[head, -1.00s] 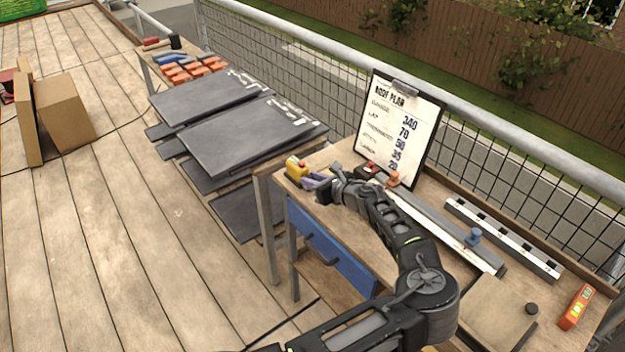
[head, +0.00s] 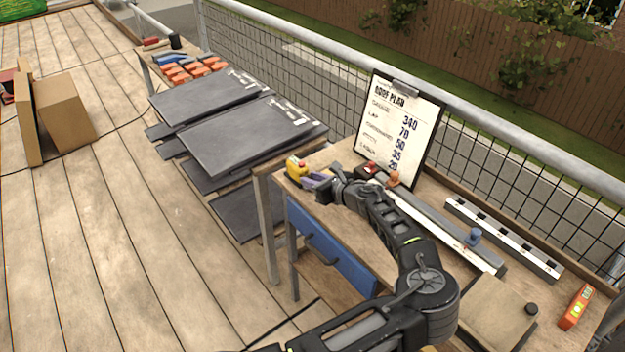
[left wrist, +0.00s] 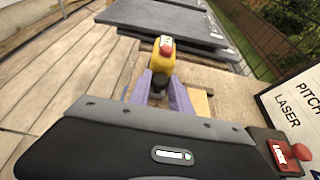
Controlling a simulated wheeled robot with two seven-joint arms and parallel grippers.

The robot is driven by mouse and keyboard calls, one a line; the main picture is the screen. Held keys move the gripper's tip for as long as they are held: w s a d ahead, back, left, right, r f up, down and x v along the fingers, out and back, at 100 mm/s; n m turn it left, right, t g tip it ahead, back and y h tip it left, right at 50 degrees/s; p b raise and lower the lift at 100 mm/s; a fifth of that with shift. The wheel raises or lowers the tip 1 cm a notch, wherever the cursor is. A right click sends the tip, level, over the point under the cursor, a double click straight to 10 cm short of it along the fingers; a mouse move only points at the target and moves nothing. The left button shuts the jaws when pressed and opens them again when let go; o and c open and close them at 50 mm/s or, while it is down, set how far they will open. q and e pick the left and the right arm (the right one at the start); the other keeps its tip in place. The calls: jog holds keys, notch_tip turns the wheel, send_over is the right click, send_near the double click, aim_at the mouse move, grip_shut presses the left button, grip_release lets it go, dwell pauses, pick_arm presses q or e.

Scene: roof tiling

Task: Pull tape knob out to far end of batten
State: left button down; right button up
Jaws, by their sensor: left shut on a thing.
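The yellow tape (head: 296,168) with a red top sits at the near left corner of the workbench in the head view. It also shows in the left wrist view (left wrist: 163,58), just beyond my fingers. My left gripper (head: 318,181) has purple fingers, which also show in the left wrist view (left wrist: 163,92). They are closed around a dark knob (left wrist: 160,83) on the near side of the tape. The fingers hide part of the knob. A long grey and white strip (head: 440,228) runs along the bench to the right; I cannot tell whether it is the batten. My right gripper is out of view.
A roof plan clipboard (head: 402,120) stands at the back of the bench. Stacked dark slates (head: 245,135) stand beyond the bench's left end.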

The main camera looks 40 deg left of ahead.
pick_arm(q)
jog(key=shift+d, duration=0.15)
jog(key=s+d, duration=0.2)
jog(key=d, duration=0.5)
jog(key=s+d+p, duration=0.1)
jog(key=s+d, duration=0.1)
jog(key=d, duration=0.5)
jog(key=s+d+p, duration=0.1)
jog(key=s+d, duration=0.1)
jog(key=d, duration=0.5)
jog(key=shift+s, duration=0.15)
jog(key=c, duration=1.2)
grip_release()
jog(key=shift+c, duration=0.2)
